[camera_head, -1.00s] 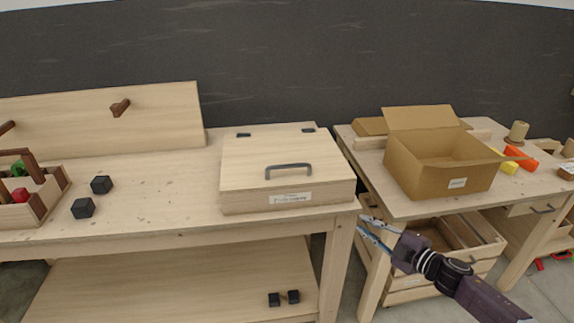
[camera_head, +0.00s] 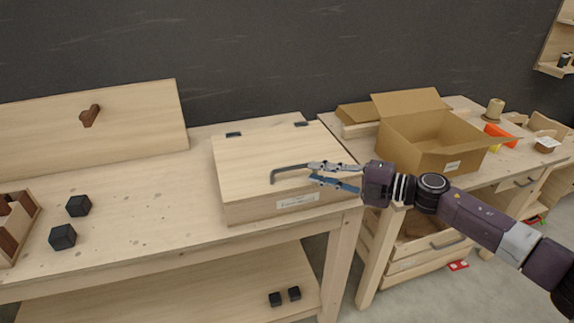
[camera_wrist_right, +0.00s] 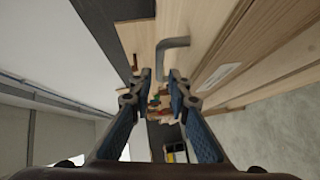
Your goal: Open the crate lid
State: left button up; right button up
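The wooden crate (camera_head: 268,205) stands on the workbench, its flat lid (camera_head: 250,155) down and shut. Two dark hinges show at its back edge. A grey bar handle (camera_head: 287,168) is on the lid near the front; its right end is hidden behind my gripper in the head view. My right gripper (camera_head: 312,174) is at the right end of the handle, fingers apart, pointing left. In the right wrist view the handle (camera_wrist_right: 172,45) shows just beyond and above the open fingertips (camera_wrist_right: 160,76), not clearly between them. My left gripper is not in view.
Two black cubes (camera_head: 70,222) lie on the bench left of the crate, beside a wooden box (camera_head: 20,222). An open cardboard box (camera_head: 425,150) stands on the bench to the right. A raised wooden board (camera_head: 90,125) is behind. The bench between cubes and crate is clear.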

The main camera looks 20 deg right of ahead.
aim_at(297, 168)
jog(key=x, duration=0.2)
jog(key=shift+w+a+r+p, duration=0.2)
jog(key=shift+a+p, duration=0.2)
jog(key=x, duration=0.3)
jog(key=shift+w+a+f+p, duration=0.15)
jog(key=shift+w+p, duration=0.05)
jog(key=shift+p, duration=0.2)
jog(key=shift+w+a+f, duration=0.1)
jog(key=shift+w+a, duration=0.1)
jog(key=shift+a, duration=0.05)
jog(key=shift+w, duration=0.1)
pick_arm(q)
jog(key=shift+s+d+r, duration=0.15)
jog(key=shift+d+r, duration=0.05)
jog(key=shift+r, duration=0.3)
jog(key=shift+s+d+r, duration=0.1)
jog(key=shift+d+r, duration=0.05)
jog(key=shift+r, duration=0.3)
pick_arm(e)
grip_shut()
